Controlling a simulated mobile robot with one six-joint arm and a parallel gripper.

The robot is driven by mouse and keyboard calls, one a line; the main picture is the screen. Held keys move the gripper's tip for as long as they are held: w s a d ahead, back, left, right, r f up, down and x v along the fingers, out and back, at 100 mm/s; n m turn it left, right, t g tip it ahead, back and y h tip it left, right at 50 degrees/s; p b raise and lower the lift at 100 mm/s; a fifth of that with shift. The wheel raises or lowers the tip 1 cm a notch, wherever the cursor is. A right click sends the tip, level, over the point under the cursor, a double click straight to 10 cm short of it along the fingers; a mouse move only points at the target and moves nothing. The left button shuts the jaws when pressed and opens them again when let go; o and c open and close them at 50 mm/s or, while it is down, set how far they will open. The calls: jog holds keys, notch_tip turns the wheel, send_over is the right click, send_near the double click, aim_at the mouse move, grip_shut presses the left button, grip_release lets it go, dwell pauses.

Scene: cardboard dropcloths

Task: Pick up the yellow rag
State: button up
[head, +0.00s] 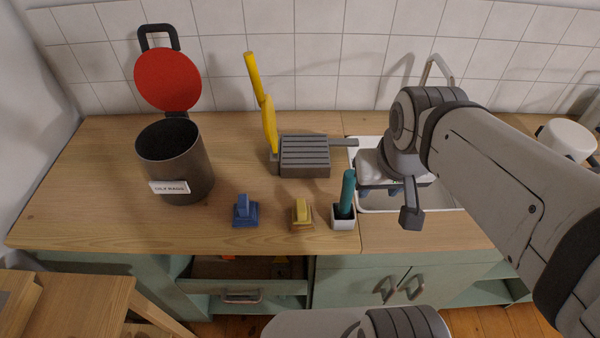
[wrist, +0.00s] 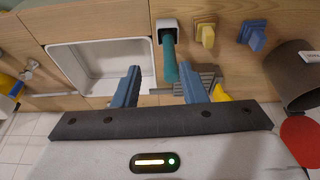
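The yellow rag (head: 301,211) sits on the wooden counter near its front edge, a small peaked piece on a flat square base. It also shows in the wrist view (wrist: 206,35), at the upper right. A similar blue rag (head: 245,212) stands to its left in the head view. My gripper (wrist: 160,70) is open, its two blue fingers apart with nothing held between them. It is over the sink side, to the right of the yellow rag in the head view. My arm partly hides the gripper there.
A teal-handled tool stands in a white holder (head: 343,217) just right of the yellow rag. Behind are a ribbed grey block (head: 305,160) and a yellow-handled tool (head: 268,115). A dark bin (head: 178,160) with a raised red lid stands left. A sink (head: 440,198) lies right. A drawer (head: 243,285) below is open.

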jog(key=shift+o, duration=0.7)
jog(key=shift+w+f, duration=0.15)
jog(key=shift+w, duration=0.1)
jog(key=n+g+b, duration=0.3)
jog(key=n+b, duration=0.2)
send_near(301, 205)
jog(key=shift+s+f, duration=0.25)
jog(key=shift+s, duration=0.05)
jog(key=shift+a+f, duration=0.2)
jog(key=shift+f, duration=1)
jog(key=f, duration=0.4)
jog(key=w+f+p, duration=0.1)
jog(key=shift+d+f, duration=0.2)
jog(key=shift+f, duration=0.2)
grip_shut()
